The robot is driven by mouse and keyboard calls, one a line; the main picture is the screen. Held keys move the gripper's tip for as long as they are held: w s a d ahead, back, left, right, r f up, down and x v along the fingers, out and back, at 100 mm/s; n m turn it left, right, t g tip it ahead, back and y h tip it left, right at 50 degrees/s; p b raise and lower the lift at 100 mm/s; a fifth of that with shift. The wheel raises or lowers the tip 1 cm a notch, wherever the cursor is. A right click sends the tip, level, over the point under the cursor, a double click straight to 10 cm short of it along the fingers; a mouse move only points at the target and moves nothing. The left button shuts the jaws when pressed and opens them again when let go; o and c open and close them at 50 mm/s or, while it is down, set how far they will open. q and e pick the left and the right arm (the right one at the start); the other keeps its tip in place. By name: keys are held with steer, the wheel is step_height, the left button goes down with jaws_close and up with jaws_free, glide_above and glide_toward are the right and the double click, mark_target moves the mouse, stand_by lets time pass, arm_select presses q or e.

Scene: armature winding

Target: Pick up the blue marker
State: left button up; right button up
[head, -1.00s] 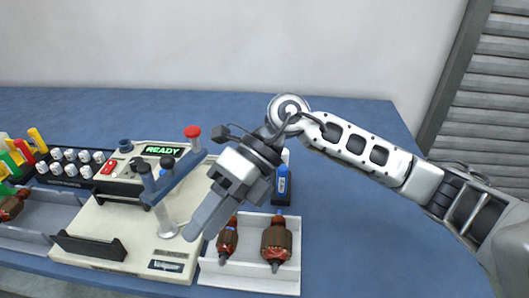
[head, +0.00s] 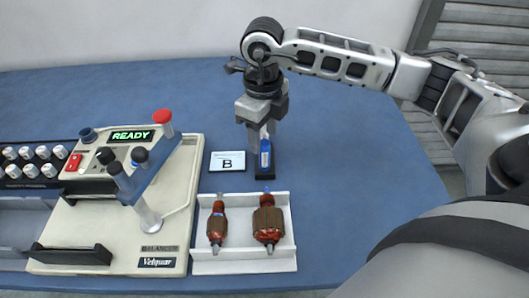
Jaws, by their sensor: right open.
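The blue marker (head: 265,155) stands upright in a small dark holder (head: 264,172) on the blue table, behind the white tray. My right gripper (head: 260,130) points down directly over it, open, with its fingers at the marker's upper end. One finger shows to the left of the marker's top. The fingers partly overlap the marker in the picture, so I cannot tell whether they touch it. My left gripper is out of view.
A white tray (head: 287,262) with two copper-wound armatures is in front of the holder. A card marked B (head: 228,161) lies left of it. The balancing machine (head: 110,235) reads READY further left. The table (head: 345,180) is clear on the right.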

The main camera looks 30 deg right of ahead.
mark_target(265, 157)
steer(key=shift+s+d+f+p, duration=0.1)
steer(key=shift+f+p, duration=0.5)
steer(key=shift+f, duration=2.25)
jaws_close()
